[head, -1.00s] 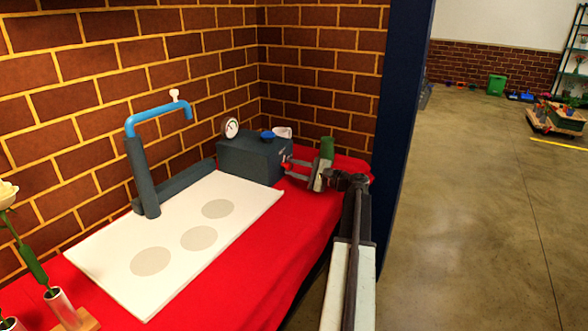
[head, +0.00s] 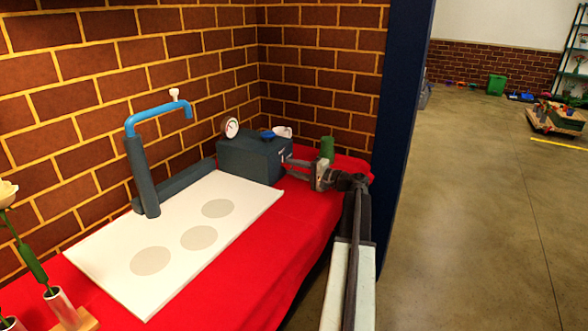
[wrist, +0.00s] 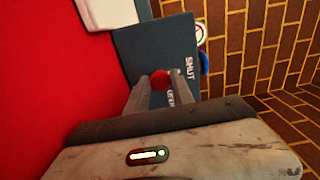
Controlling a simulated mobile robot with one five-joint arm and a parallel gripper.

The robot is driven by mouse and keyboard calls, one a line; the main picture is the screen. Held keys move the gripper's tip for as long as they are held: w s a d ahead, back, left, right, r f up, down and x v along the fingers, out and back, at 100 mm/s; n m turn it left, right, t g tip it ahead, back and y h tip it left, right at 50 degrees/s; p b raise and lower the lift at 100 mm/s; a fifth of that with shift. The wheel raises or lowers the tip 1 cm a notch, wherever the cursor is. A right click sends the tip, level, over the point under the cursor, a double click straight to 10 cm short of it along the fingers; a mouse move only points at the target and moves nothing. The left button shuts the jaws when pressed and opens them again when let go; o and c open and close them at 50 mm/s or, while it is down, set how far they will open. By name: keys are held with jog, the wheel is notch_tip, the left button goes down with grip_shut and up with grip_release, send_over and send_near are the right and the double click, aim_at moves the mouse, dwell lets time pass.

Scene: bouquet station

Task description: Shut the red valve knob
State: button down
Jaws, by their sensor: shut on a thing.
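The red valve knob (wrist: 160,80) sits on the face of a dark grey box (wrist: 155,45), between my fingertips in the wrist view. My gripper (wrist: 160,84) is shut on it, one finger on either side. A white "SHUT" label (wrist: 190,67) is on the box face to the right of the knob. A second label (wrist: 170,97) is partly hidden by a finger. In the head view my gripper (head: 291,163) reaches the right face of the box (head: 250,160), and the knob is hidden there by the fingers.
A dial gauge (head: 231,128) and a blue knob (head: 268,135) are on the box. Brick walls stand close behind. A green cylinder (head: 327,147) shows beside my gripper.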

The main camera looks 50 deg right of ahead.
jog(key=c, duration=1.1)
grip_release()
jog(key=v, duration=0.8)
